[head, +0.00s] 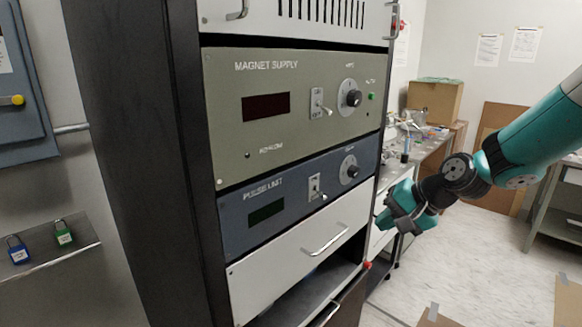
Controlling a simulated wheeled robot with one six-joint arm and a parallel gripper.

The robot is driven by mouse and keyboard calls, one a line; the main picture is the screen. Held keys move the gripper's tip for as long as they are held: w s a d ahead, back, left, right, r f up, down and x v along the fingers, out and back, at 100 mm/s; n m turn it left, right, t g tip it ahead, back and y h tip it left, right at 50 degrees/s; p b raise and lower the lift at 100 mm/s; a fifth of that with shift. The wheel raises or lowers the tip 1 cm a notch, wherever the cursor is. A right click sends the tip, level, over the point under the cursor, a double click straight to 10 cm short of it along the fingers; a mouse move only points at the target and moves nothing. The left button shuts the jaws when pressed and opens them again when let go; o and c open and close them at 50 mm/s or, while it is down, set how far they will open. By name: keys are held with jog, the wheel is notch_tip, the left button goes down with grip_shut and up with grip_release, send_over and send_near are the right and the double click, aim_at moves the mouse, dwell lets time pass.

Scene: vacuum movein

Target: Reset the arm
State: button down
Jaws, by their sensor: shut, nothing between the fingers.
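My gripper (390,222) is at the end of my teal and black arm, which comes in from the right edge. It is shut and empty, in front of the right edge of the equipment rack, at about the height of the blue pulse unit panel (285,203). In the picture it overlaps the rack's right side; I cannot tell whether it touches. The fingertips are small and partly hidden by the gripper's body.
The rack holds a green magnet supply panel (288,123) with a toggle switch and knob, and a white drawer (290,270). A small shelf (50,262) with two padlocks is at left. A workbench (428,160) stands behind. Cardboard pieces lie on the floor.

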jog(key=s+a+r+n+g, duration=0.1)
jog(key=s+a+r+n, duration=0.15)
jog(key=s, duration=0.35)
jog(key=s+a+r+n+g, duration=0.1)
jog(key=s+a+r+n, duration=0.15)
jog(key=s+a, duration=0.2)
jog(key=s+a+r+n+g+h, duration=0.1)
jog(key=s+n, duration=0.7)
jog(key=s, duration=1.1)
jog(key=shift+r+g+h, duration=0.25)
jog(key=shift+g+h, duration=0.45)
jog(key=shift+g, duration=0.4)
